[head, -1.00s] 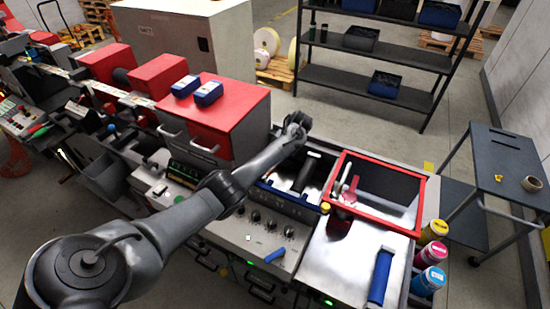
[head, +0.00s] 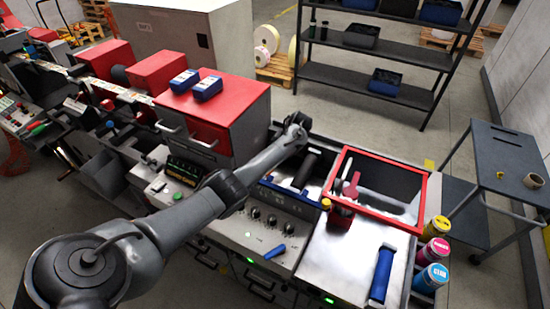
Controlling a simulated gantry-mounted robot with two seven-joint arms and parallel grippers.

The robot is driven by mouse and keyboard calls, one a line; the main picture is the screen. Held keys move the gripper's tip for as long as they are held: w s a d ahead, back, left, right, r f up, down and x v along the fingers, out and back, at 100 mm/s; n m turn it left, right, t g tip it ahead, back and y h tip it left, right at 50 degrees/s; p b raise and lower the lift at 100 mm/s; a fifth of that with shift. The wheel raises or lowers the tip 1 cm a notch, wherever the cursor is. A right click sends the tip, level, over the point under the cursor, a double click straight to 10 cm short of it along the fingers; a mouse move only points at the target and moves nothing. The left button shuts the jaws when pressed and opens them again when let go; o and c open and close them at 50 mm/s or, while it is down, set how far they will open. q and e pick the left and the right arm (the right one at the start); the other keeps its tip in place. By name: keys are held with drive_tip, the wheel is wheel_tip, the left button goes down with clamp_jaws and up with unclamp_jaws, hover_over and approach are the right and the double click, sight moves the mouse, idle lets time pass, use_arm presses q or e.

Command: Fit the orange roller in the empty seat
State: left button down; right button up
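I cannot make out an orange roller in the head view. A dark cylinder (head: 305,170) lies in the open bay of the machine (head: 280,236), right of the red-topped cabinet; I cannot tell which seat is empty. My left arm reaches across the machine from the lower left. Its far end (head: 298,123) is above the back edge of that bay, close to the cabinet's right side. Its fingers cannot be told apart, and I see nothing held. My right gripper is not in view.
A red frame (head: 425,200) borders an open bay on the right. A blue handle-like piece (head: 382,274) lies on the bright metal top. Colored bottles (head: 436,250) stand at the right edge. The red-topped cabinet (head: 222,92) rises left of the arm's end.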

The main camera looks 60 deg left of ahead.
use_arm(q)
drive_tip(key=shift+f, duration=0.15)
drive_tip(key=shift+c, duration=2)
unclamp_jaws()
drive_tip(key=shift+w, duration=0.1)
drive_tip(key=shift+f, duration=0.1)
